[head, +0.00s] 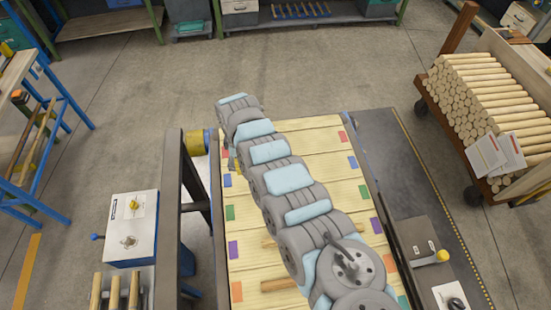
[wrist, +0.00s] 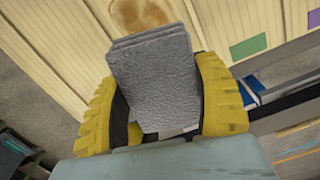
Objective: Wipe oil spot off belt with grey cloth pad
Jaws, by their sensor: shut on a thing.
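The grey cloth pad (wrist: 158,82) is held between the yellow fingers of my gripper (wrist: 160,88) in the wrist view. The fingers are shut on its two sides. A brown oil spot (wrist: 140,14) shows on the pale slatted belt (wrist: 60,45), just beyond the pad's far edge and cut off by the top of the picture. The pad covers part of the view below the spot, and I cannot tell whether it touches the belt. In the head view my arm hides the spot, the pad and most of the gripper over the belt (head: 325,150).
Coloured patches line both belt edges. A dark frame post (head: 172,200) and a grey-white box (head: 132,228) stand left of the belt. A control panel (head: 435,255) is at the right. A cart of round wood rods (head: 490,105) stands further right. Open floor lies beyond the belt.

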